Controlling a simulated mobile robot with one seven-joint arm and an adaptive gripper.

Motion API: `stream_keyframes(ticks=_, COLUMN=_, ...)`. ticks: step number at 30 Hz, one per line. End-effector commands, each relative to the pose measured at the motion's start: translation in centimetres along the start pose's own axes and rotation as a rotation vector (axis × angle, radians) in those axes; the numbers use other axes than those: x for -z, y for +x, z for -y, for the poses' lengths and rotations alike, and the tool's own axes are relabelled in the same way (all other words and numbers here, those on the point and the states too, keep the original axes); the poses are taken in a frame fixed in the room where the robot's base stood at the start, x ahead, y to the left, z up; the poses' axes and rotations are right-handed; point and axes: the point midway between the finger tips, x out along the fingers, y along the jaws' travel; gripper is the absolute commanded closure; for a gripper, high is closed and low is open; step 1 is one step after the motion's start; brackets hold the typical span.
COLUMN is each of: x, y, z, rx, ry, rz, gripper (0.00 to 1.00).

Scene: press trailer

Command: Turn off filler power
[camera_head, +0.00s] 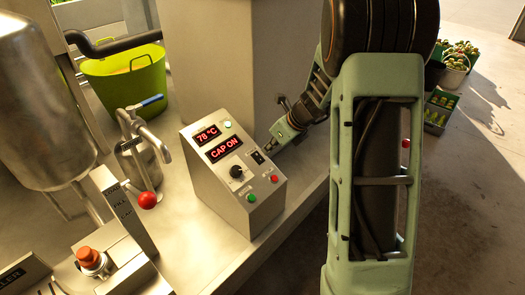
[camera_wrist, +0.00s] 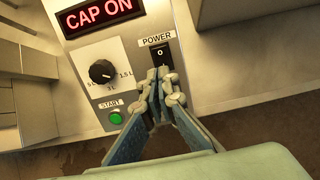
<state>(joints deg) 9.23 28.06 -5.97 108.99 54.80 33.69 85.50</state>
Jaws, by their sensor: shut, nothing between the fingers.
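The filler control box (camera_head: 232,175) is a metal cabinet with a sloped face and red displays reading "78 °C" and "CAP ON". Its black rocker switch (camera_wrist: 160,53), labelled POWER, sits right of the black dial; the switch also shows in the head view (camera_head: 257,157). My gripper (camera_wrist: 160,74) is shut and empty. Its fingertips are right at the lower edge of the switch in the wrist view and hide part of the panel below it. I cannot tell whether they touch. In the head view my gripper (camera_head: 274,137) comes in from the upper right.
The panel also has a black dial (camera_wrist: 102,72), a green START button (camera_wrist: 116,117) and a red button (camera_head: 274,179). A red-knobbed lever (camera_head: 148,200), a blue-handled valve (camera_head: 147,103) and a steel tank (camera_head: 42,100) stand left. A green tub (camera_head: 125,80) is behind.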

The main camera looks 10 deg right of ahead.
Motion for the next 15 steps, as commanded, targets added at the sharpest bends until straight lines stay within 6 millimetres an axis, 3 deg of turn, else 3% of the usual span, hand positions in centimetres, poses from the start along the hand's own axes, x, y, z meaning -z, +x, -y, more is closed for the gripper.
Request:
stream_keyframes(ticks=6, x=0.0, y=-4.7, z=0.0, rx=0.004, ry=-0.001, rz=0.003, gripper=1.00)
stream_keyframes(ticks=15, x=0.1, y=-8.0, z=0.0, rx=0.001, ry=0.000, rz=0.001, gripper=1.00)
